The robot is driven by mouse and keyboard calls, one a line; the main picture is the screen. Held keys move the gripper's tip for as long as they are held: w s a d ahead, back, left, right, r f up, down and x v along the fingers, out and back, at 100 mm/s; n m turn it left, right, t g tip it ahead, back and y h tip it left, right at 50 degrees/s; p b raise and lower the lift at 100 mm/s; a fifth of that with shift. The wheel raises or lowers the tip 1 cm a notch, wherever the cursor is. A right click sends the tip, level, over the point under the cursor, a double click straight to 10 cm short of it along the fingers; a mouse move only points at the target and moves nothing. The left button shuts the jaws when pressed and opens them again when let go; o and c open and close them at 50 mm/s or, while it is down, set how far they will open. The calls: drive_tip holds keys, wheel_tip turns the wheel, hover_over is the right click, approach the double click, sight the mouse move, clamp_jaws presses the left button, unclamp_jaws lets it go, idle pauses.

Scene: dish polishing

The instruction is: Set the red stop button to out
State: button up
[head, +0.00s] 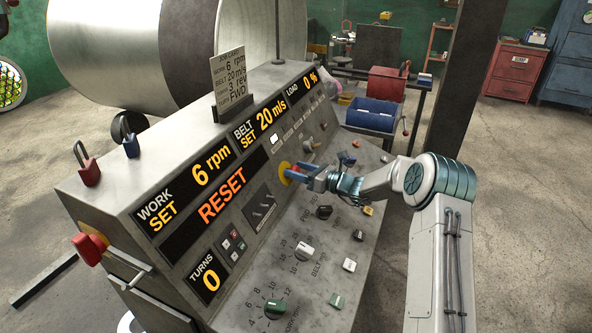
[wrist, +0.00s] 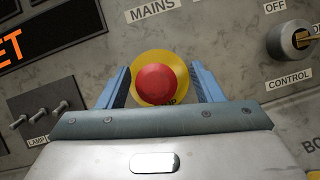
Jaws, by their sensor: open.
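The red stop button (wrist: 162,83) sits on a round yellow plate (wrist: 181,62) on the console's sloping face, below the MAINS label. In the wrist view my gripper (wrist: 160,84) is open, with one blue finger on each side of the button. No clear contact with the button shows. In the head view my gripper (head: 300,176) reaches the panel from the right and partly covers the yellow plate (head: 285,170). Whether the button is in or out cannot be told. The display reads RESET (head: 222,201).
A CONTROL key switch (wrist: 297,38) is to the right of the button, and LAMP toggle switches (wrist: 40,122) are to the left. Padlocks (head: 87,170) and a job card (head: 229,78) stand on top.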

drive_tip(key=b+v, duration=0.3)
drive_tip(key=v, duration=1.1)
drive_tip(key=s+a+r+n+g+h, duration=0.25)
drive_tip(key=s+n, duration=0.35)
drive_tip(key=s, duration=0.3)
drive_tip(key=s+a+r+n+g+h, duration=0.2)
drive_tip(key=s+a+n+g+h, duration=0.15)
drive_tip(key=s+n, duration=0.35)
drive_tip(key=s+d+r+n+h, duration=0.1)
drive_tip(key=s+d+n+h, duration=0.4)
drive_tip(key=s, duration=0.6)
drive_tip(key=s+d+r+n+t+h, duration=0.1)
drive_tip(key=s+d+n+h, duration=0.4)
drive_tip(key=s, duration=0.7)
drive_tip(key=d+n, duration=0.2)
drive_tip(key=shift+s+d+n, duration=0.25)
drive_tip(key=shift+n, duration=0.05)
drive_tip(key=shift+r, duration=0.15)
idle(1.0)
